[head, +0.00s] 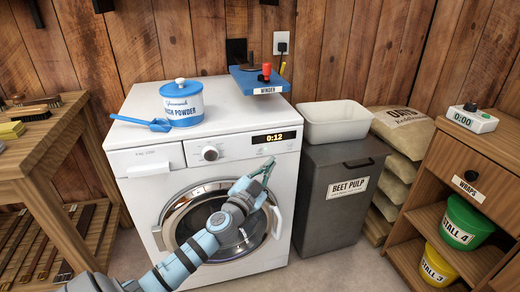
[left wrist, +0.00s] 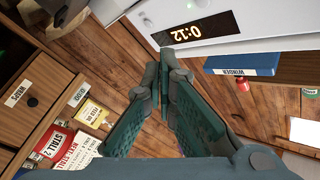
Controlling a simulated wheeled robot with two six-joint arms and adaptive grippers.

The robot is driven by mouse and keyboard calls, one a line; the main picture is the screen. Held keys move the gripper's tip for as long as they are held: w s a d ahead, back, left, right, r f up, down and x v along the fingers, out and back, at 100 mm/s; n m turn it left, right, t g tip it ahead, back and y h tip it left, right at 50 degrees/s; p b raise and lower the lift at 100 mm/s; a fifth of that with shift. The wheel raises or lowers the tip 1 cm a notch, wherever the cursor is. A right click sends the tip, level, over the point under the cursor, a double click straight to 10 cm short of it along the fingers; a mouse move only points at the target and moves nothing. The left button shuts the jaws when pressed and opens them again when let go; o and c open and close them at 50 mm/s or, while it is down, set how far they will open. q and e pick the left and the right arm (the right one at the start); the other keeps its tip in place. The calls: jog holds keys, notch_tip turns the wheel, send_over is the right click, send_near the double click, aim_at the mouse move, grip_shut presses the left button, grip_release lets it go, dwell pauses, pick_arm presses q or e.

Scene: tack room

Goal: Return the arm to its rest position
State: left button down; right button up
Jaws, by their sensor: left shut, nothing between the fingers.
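My left arm reaches in from the bottom of the head view, in front of the washing machine (head: 240,115). My left gripper (head: 267,167) is shut and empty. It points up and to the right, in front of the machine's upper right front, just below the lit display (head: 274,137) reading 0:12. In the left wrist view the green fingers (left wrist: 164,75) converge with nothing held between them, and the display (left wrist: 196,28) shows beyond them. I cannot tell the exact gap to the machine's front. My right gripper is not in view.
A wash powder tin (head: 182,108), a blue scoop (head: 153,124) and a blue winder (head: 258,82) are on the machine. A beet pulp bin (head: 335,215) with a white tub (head: 335,121) stands right. A wooden bench (head: 48,148) is left, a cabinet (head: 465,160) far right.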

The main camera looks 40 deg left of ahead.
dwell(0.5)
